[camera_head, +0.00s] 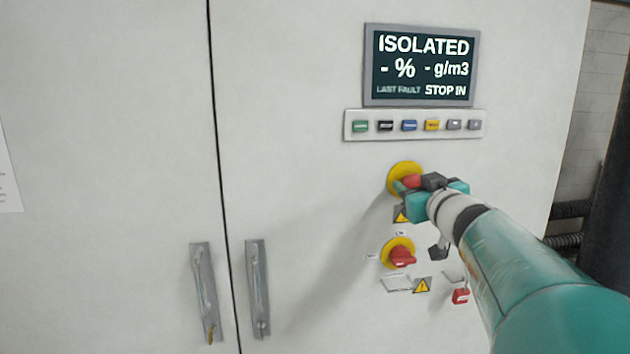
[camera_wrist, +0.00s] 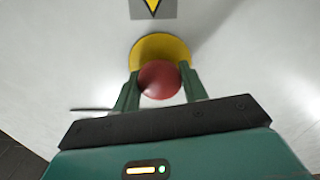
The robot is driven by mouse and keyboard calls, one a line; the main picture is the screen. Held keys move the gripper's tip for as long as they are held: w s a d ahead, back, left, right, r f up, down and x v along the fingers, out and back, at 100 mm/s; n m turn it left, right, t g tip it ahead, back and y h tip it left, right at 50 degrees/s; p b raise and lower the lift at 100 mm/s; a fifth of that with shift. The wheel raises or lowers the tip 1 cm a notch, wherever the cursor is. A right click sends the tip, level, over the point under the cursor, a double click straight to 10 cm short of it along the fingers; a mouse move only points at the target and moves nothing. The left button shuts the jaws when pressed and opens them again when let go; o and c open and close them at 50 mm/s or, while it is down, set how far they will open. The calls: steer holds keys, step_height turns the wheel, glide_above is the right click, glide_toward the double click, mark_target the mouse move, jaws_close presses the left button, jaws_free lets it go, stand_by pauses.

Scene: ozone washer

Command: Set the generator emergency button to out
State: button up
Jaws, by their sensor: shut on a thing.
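The generator emergency button is a red mushroom head (camera_wrist: 160,80) on a round yellow backing plate (camera_head: 401,174). It sits on the white cabinet door, below the row of small coloured buttons. My gripper (camera_wrist: 160,88) is at the button, with one green finger on each side of the red head, shut on it. In the head view my gripper (camera_head: 412,190) covers much of the button and the lower part of the yellow plate. The display (camera_head: 421,66) above reads "ISOLATED" and "LAST FAULT STOP IN". I cannot tell from the button itself how far in it is.
A red rotary switch (camera_head: 402,258) on a yellow plate is just below my gripper. A red padlock-like tag (camera_head: 460,296) hangs lower right. The button row (camera_head: 413,125) is above. Two door handles (camera_head: 257,288) stand out at the left. Dark pipes are at the right edge.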

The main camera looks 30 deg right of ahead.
steer(key=o, duration=1.4)
steer(key=shift+f, duration=0.1)
